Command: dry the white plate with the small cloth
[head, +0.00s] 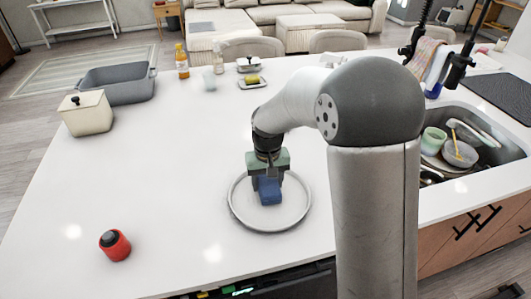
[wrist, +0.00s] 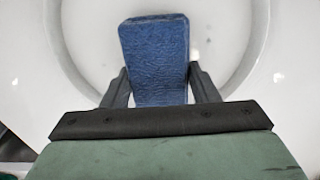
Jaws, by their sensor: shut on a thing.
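The white plate (head: 240,213) lies on the white counter near its front edge, and its rim shows in the wrist view (wrist: 258,40). My gripper (head: 268,183) is over the plate, pointing down. In the wrist view its two dark fingers (wrist: 160,84) are shut on the small blue cloth (wrist: 155,50), one on each side. The cloth, folded into a block, also shows in the head view (head: 270,192) over the middle of the plate. I cannot tell whether the cloth touches the plate.
A red can-like object (head: 115,245) stands at the front left. A cream container (head: 86,114) and a grey basin (head: 117,84) stand at the back left. Bottles and small dishes are at the far edge. The sink (head: 480,140) with dishes is at right. The counter's left middle is clear.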

